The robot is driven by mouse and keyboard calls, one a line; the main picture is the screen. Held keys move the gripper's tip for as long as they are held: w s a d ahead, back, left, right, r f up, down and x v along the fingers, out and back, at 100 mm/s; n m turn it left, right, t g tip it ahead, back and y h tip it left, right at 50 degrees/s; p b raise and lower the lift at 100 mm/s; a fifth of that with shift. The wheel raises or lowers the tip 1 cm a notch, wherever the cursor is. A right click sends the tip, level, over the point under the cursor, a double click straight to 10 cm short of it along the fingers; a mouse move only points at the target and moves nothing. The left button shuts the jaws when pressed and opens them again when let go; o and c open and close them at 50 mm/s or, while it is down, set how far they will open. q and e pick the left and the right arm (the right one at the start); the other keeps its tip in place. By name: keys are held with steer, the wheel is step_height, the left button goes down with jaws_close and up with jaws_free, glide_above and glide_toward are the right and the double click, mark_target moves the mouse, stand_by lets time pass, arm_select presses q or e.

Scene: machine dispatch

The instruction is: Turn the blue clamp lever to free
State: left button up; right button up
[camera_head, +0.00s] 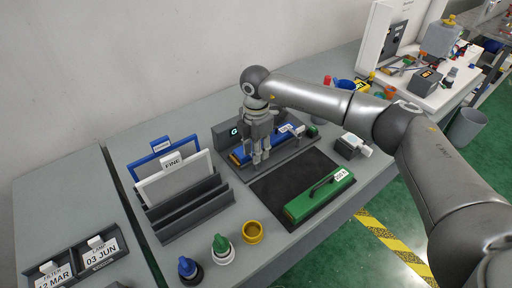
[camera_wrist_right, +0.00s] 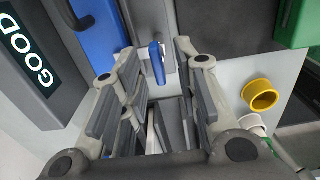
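The blue clamp lever (camera_wrist_right: 157,62) shows in the right wrist view, mounted on a grey fixture. My right gripper (camera_wrist_right: 158,52) is open, with one finger on each side of the lever and visible gaps between. In the head view my right gripper (camera_head: 259,160) points down at the grey fixture and hides the lever there. A long blue block (camera_head: 284,132) with a white label lies in the fixture behind the fingers. It also shows at the top of the right wrist view (camera_wrist_right: 97,32). My left gripper is not in view.
A dark box with a lit sign (camera_wrist_right: 30,48) reading GOOD stands beside the fixture. A green block (camera_head: 318,199) lies on a black mat (camera_head: 275,190). A rack (camera_head: 193,212) with upright plates, a yellow ring (camera_head: 252,232) and two knobs stand at left.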

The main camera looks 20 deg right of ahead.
steer(key=shift+c, duration=0.3)
jaws_close()
steer(key=n+b, duration=0.3)
steer(key=shift+f, duration=0.15)
steer(key=n+b, duration=0.4)
steer(key=n, duration=0.1)
steer(key=shift+d+n, duration=0.15)
steer(key=shift+n, duration=0.25)
steer(key=n+b, duration=0.3)
steer(key=n, duration=0.1)
steer(key=shift+s+d, duration=0.1)
steer(key=shift+d+r+n+b, duration=0.1)
steer(key=shift+n+b, duration=0.35)
steer(key=shift+n, duration=0.8)
steer(key=shift+d+r+n+b, duration=0.1)
steer(key=shift+n+b, duration=0.35)
steer(key=shift+n, duration=0.8)
steer(key=shift+r, duration=0.1)
steer(key=shift+o, duration=0.3)
jaws_free()
